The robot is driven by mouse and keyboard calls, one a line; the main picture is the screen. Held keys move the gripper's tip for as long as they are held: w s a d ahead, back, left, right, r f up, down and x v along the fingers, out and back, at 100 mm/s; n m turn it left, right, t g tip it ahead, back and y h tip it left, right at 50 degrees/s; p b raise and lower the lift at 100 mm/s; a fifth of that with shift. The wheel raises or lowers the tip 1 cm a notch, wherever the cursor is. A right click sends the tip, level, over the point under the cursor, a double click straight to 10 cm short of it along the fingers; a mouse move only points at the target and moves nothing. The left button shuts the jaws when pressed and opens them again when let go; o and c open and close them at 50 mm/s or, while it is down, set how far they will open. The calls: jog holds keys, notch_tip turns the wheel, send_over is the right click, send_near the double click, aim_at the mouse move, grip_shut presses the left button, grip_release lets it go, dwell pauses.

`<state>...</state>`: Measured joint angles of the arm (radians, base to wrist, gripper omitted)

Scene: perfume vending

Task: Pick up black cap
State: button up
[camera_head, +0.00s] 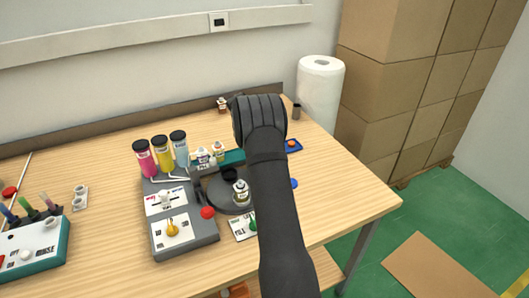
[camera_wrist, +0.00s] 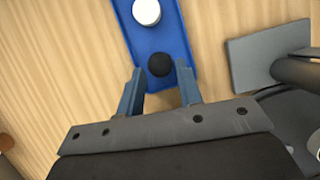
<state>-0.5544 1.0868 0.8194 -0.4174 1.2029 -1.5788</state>
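The black cap (camera_wrist: 160,64) is a small dark round piece in the blue tray (camera_wrist: 151,38), seen in the wrist view. My gripper (camera_wrist: 159,78) is open, with its two blue-grey fingers pointing at the cap. The fingertips lie on either side of the cap's near edge; I see no contact, and cannot tell the height above it. A white round cap (camera_wrist: 146,12) sits farther along the same tray. In the head view my arm hides the black cap and my gripper's fingers; part of the blue tray (camera_head: 294,149) shows at its right, with an orange piece (camera_head: 291,143).
In the wrist view a grey plate (camera_wrist: 255,55) with a dark post stands right of the tray. In the head view, a grey dispenser station (camera_head: 186,246) with coloured bottles stands left of my arm. A paper roll (camera_head: 320,90) stands behind right. The table's right front is clear.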

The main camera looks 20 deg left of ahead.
jog(key=shift+x, duration=0.75)
jog(key=c, duration=0.6)
jog(key=shift+r, duration=0.1)
